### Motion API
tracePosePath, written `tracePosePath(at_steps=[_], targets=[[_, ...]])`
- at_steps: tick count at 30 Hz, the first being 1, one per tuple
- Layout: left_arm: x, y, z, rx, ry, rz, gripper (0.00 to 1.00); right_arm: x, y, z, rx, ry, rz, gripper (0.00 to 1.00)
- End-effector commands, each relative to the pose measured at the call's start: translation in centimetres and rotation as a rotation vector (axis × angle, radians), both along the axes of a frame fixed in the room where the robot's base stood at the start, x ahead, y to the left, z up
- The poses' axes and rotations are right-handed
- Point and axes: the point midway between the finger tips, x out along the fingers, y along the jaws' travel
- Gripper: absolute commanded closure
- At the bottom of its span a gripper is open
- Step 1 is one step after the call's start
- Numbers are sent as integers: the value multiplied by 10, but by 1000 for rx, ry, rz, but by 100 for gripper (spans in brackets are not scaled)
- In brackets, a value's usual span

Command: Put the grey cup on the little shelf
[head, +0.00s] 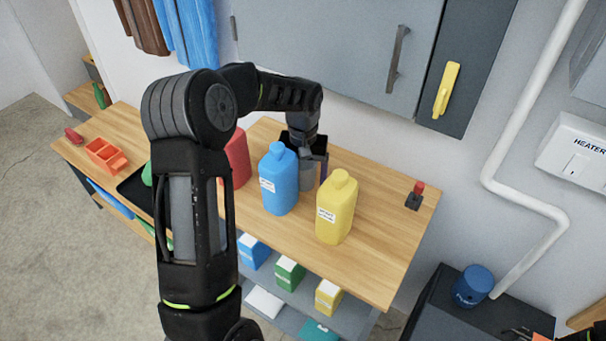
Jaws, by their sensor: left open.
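The grey cup (309,177) stands on the wooden table behind the blue bottle and the yellow bottle, which hide part of it. My left gripper (307,158) reaches down at the cup from above and behind the bottles. Its jaws are open, with the cup between or just below the fingers; the exact contact is hidden. A low grey shelf (340,312) shows under the tabletop; I cannot tell whether it is the little shelf.
The blue bottle (279,182) and yellow bottle (337,210) stand close in front of the cup. A red container (238,160) is partly hidden by my left arm. A small red-topped item (415,196) stands at the right; the table's right part is mostly clear. Grey cabinets (340,45) hang behind.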

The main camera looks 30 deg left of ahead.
Motion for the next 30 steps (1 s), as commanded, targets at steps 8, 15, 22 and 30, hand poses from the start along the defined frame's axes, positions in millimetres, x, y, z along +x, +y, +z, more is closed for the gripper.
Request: tracePosePath(at_steps=[8,15,22,30], targets=[[0,0,6,0,-1,0,17,0,0,3,0,0,0,9],[1,0,39,2,-6,1,17,0,0,-1,0,0,0,9],[1,0,88,1,-5,-1,17,0,0,-3,0,0,0,9],[1,0,121,0,-2,0,17,0,0,-3,0,0,0,9]])
